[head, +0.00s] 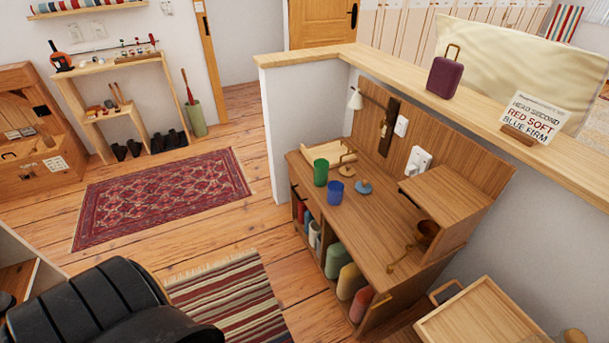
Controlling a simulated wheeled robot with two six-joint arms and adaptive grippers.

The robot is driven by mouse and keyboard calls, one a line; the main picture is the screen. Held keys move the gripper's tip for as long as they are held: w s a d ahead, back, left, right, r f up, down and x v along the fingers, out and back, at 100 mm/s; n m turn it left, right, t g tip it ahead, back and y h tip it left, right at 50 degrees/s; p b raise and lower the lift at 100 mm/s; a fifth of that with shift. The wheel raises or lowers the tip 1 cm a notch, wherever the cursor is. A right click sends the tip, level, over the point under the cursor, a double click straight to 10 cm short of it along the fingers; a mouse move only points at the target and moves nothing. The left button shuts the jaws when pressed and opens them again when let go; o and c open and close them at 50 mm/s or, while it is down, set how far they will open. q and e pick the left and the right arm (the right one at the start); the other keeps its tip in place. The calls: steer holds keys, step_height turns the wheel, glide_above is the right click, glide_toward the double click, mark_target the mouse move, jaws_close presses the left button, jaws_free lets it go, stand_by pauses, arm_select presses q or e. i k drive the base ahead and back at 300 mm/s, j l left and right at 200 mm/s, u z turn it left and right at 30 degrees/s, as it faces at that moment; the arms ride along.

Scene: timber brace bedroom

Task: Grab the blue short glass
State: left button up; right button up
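The short blue glass (335,194) stands upright on the wooden desk top (385,225), near its left edge. A taller green glass (320,173) stands just behind it to the left, and the two are close together. A small blue-grey round object (364,187) lies to the right of the blue glass. Neither of my grippers can be made out in the head view.
A wooden tray (327,152) and a small brass stand are behind the glasses. A raised wooden box (445,200) takes up the desk's right end. Colored containers (338,256) fill the shelves below. Open floor (240,223) lies to the desk's left, with two rugs.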

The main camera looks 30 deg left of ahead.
mark_target(336, 188)
steer(key=u, duration=0.8)
steer(key=i+j, duration=0.35)
steer(key=j+z, duration=0.05)
steer(key=j, duration=0.05)
